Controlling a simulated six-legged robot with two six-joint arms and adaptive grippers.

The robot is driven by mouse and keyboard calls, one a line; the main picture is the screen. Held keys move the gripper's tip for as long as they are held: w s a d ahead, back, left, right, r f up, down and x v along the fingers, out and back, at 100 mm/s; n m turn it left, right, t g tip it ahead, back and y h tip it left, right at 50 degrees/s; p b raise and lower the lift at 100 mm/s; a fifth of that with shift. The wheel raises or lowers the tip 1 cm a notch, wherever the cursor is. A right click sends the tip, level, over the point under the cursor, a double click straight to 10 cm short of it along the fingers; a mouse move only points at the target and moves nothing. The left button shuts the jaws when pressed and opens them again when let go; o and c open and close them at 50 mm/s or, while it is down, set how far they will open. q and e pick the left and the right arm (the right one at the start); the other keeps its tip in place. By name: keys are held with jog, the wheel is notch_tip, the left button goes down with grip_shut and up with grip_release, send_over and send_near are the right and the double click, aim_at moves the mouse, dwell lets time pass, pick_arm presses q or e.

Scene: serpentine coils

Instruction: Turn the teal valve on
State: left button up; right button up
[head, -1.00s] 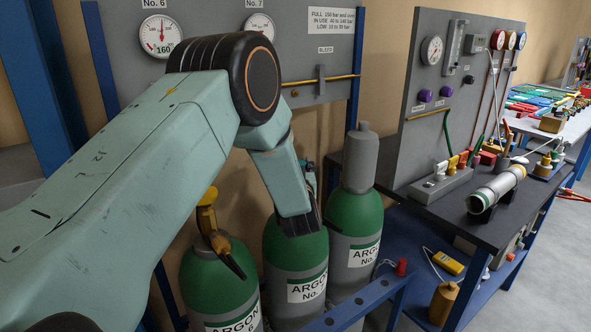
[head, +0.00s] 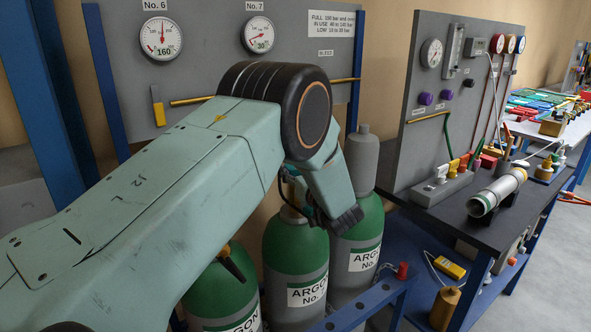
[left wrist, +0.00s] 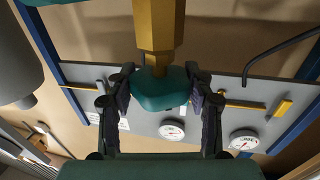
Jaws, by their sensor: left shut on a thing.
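The teal valve knob (left wrist: 160,88) sits on a brass stem (left wrist: 157,22) in the left wrist view. My left gripper (left wrist: 161,92) is shut on the knob, with one dark finger on each side. In the head view my left arm hides the valve, and the gripper (head: 345,222) is over the tops of the green argon cylinders, near the middle one (head: 296,258). My right gripper is not in view.
Another argon cylinder (head: 357,240) stands to the right and one (head: 222,290) to the left, partly behind my arm. A grey panel with gauges (head: 257,35) is behind. A dark bench (head: 440,210) with fittings stands at right.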

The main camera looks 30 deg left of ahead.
pick_arm(q)
jog(key=shift+r, duration=0.1)
jog(key=o, duration=1.2)
jog(key=v, duration=1.2)
